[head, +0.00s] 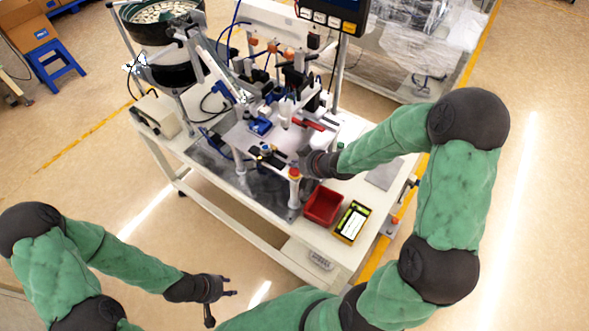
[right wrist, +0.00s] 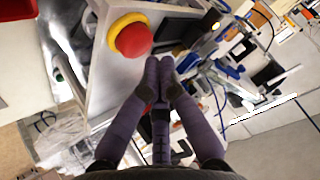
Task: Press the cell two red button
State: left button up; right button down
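A red mushroom button (head: 295,172) with a yellow collar tops a white post near the front edge of the work table. It also shows large in the right wrist view (right wrist: 133,38), just beyond and left of my fingertips. My right gripper (head: 304,160) is over the table close behind the button; its fingers are hard to make out in the head view. In the right wrist view its fingers (right wrist: 159,63) are together with nothing between the tips, apart from the button. My left gripper (head: 221,303) is low in front of the table, fingers spread, empty.
A red bin (head: 323,206) and a yellow-framed device (head: 352,221) lie right of the button. Fixtures with blue and red parts stand behind it. A bowl feeder (head: 160,22) is at the back left. Floor in front of the table (head: 225,205) is clear.

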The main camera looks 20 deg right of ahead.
aim_at(296, 171)
jog(key=shift+f, duration=0.15)
jog(key=shift+f, duration=0.25)
jog(key=shift+f+b, duration=0.5)
jog(key=shift+b, duration=0.1)
dwell(0.8)
jog(key=shift+r, duration=0.15)
dwell(0.3)
jog(key=shift+r+p, duration=0.75)
jog(key=shift+p, duration=0.2)
jog(key=shift+r, duration=0.1)
jog(key=shift+r+p, duration=2.4)
jog(key=shift+p, duration=0.05)
